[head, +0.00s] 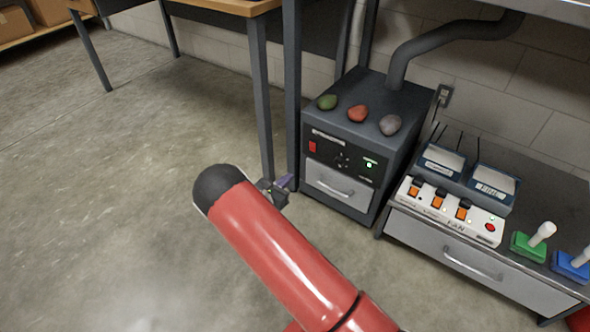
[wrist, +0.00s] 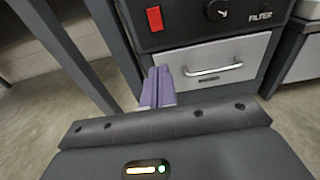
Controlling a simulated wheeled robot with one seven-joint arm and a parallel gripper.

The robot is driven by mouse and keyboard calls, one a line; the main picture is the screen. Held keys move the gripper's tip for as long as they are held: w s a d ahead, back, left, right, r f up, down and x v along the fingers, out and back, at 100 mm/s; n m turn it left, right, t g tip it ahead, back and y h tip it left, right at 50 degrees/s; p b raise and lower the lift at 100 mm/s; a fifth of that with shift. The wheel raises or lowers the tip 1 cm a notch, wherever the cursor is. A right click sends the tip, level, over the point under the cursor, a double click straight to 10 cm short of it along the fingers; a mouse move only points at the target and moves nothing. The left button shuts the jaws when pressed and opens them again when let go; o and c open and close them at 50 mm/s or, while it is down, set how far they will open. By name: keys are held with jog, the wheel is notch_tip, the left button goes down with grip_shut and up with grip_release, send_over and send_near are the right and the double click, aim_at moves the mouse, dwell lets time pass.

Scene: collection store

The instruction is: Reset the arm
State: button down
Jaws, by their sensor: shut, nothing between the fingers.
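My red arm reaches forward across the lower middle of the head view and hides part of the floor. My gripper (head: 287,181) is small there, just past the arm's dark end, in front of the left side of a dark machine. In the wrist view my gripper's purple fingers (wrist: 158,88) are together with nothing between them. They point toward the machine's front, just left of its light grey drawer (wrist: 208,66). The drawer looks shut.
The dark machine (head: 340,150) carries green, red and grey stones (head: 358,114) on top. Right of it, a bench (head: 440,245) holds a switch panel (head: 450,213) and green and blue handled blocks. A table leg (head: 261,100) stands left. Floor at left is clear.

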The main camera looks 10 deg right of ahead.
jog(key=shift+v, duration=0.8)
jog(key=shift+f, duration=0.15)
jog(key=s+d+r+m+g+y+p, duration=0.1)
jog(key=s+d+r+m+g, duration=0.3)
jog(key=r, duration=0.4)
jog(key=s+d+r+m+g+p, duration=0.1)
jog(key=s+d+r+m+g, duration=0.25)
jog(key=d+r+m, duration=0.35)
jog(key=s+d+r+m+g+y+p, duration=0.1)
jog(key=s+d+r+m+g, duration=0.3)
jog(key=r, duration=0.5)
jog(key=s+a+r+m+t+y+p, duration=0.1)
jog(key=s+r+m+y, duration=0.3)
jog(key=s, duration=0.8)
jog(key=s+a+r+m+t+y+p, duration=0.1)
jog(key=s+a+r+m+t+y, duration=0.2)
jog(key=s+r+m+y, duration=0.2)
jog(key=s+r+m, duration=0.3)
jog(key=s+r, duration=0.3)
jog(key=s, duration=0.2)
jog(key=shift+a+m+p, duration=0.2)
jog(key=shift+m+p, duration=0.1)
jog(key=shift+p, duration=0.05)
jog(key=shift+t, duration=0.25)
